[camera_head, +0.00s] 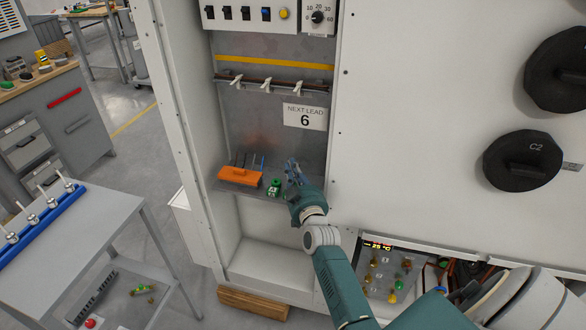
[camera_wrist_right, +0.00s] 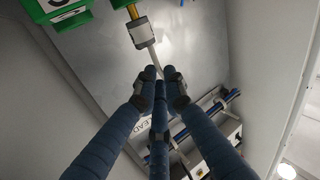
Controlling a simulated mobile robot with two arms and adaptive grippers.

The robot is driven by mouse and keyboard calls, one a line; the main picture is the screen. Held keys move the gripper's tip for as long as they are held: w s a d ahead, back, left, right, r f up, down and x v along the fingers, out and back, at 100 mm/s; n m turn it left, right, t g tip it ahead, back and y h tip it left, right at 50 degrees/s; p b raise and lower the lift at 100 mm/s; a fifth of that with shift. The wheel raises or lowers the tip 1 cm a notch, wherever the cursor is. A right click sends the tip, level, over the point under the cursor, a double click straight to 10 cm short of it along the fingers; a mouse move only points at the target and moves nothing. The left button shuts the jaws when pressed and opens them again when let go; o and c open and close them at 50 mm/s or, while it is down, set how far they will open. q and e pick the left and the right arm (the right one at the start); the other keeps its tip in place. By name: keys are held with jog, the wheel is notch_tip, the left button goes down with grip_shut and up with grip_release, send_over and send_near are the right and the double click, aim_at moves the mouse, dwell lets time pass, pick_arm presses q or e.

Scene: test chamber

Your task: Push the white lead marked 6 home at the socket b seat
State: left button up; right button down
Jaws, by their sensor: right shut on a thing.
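My right gripper (camera_head: 292,170) is over the shelf in the open cabinet bay; in the right wrist view (camera_wrist_right: 160,76) its fingers are closed together around a thin white lead (camera_wrist_right: 153,60). The lead runs from the fingertips to a grey plug-like end (camera_wrist_right: 142,34) with a yellow part above it, at the top of the picture. A green block (camera_head: 274,187) sits on the shelf just left of the gripper; green blocks (camera_wrist_right: 68,13) with white labels show top left in the wrist view. I cannot tell which seat is b or how deep the end sits. My left gripper is not in view.
An orange block (camera_head: 240,177) with several upright rods is on the shelf at left. A card (camera_head: 304,117) reads NEXT LEAD 6, below a rail with white clips (camera_head: 267,86). Cabinet walls close in the bay on both sides. A grey side table (camera_head: 90,222) stands left.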

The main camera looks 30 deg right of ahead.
jog(key=shift+f+b, duration=0.5)
jog(key=shift+f, duration=0.35)
jog(key=c, duration=1.8)
grip_release()
jog(key=shift+o, duration=0.2)
jog(key=shift+s, duration=0.15)
jog(key=v, duration=1.1)
jog(key=shift+s+a, duration=0.2)
jog(key=shift+s, duration=0.15)
